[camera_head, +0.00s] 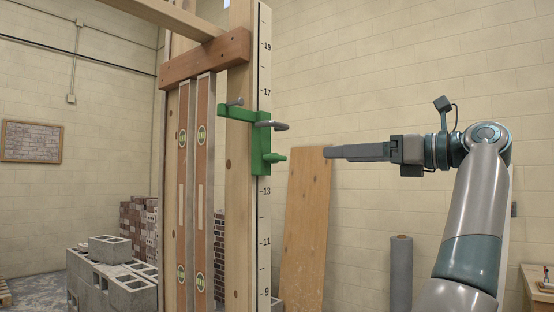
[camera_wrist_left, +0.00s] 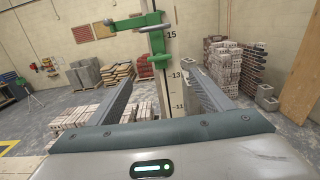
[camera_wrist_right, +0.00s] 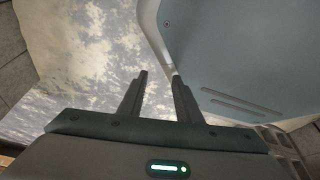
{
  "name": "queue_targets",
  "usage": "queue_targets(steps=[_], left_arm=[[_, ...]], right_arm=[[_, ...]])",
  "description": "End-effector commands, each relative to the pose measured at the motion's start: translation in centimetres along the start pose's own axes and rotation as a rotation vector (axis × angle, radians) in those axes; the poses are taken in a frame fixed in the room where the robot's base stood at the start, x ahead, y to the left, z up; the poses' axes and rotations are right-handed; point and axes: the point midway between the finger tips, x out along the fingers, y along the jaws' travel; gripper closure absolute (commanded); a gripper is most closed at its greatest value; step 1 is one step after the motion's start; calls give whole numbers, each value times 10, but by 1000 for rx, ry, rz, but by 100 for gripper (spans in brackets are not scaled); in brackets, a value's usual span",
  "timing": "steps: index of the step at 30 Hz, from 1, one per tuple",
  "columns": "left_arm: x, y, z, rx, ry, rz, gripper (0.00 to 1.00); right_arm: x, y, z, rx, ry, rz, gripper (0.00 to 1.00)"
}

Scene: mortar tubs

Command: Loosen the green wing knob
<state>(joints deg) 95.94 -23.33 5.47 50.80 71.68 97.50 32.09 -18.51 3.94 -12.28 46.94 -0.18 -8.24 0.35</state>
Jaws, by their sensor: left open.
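The green wing knob (camera_head: 275,157) sticks out to the right from the lower part of a green clamp (camera_head: 261,140) on a marked upright post. In the left wrist view the knob (camera_wrist_left: 160,60) faces me, beyond the fingertips. My left gripper (camera_head: 328,152) is to the right of the knob in the head view, pointing at it with a clear gap between. In the left wrist view its fingers (camera_wrist_left: 160,78) are apart with nothing between them. My right gripper (camera_wrist_right: 160,76) is outside the head view; its fingers are apart and empty, pointing at pale, blotchy floor.
A grey bar (camera_head: 272,125) sticks out of the clamp above the knob. A plywood board (camera_head: 305,220) leans on the wall behind. Two brown spirit levels (camera_head: 196,190) stand left of the post. Grey blocks (camera_head: 112,270) are at lower left. A grey roll (camera_head: 401,270) stands at right.

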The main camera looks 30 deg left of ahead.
Motion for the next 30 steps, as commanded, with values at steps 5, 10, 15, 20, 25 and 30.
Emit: queue_targets(steps=[5,10,15,20,25,30], left_arm=[[-2,4,3,-16,17,-3,27],[-2,4,3,-16,15,-3,27],[0,4,4,-15,15,-3,27],[10,4,4,-16,16,-4,27],[29,4,3,-15,16,-2,27],[58,4,4,-14,17,-1,27]], right_arm=[[0,0,0,0,1,0,69],[0,2,-2,-1,2,2,69],[1,3,-6,-2,5,3,69],[0,4,-7,-2,1,4,69],[-3,6,4,-2,-30,6,69],[-12,8,33,0,-94,9,69]])
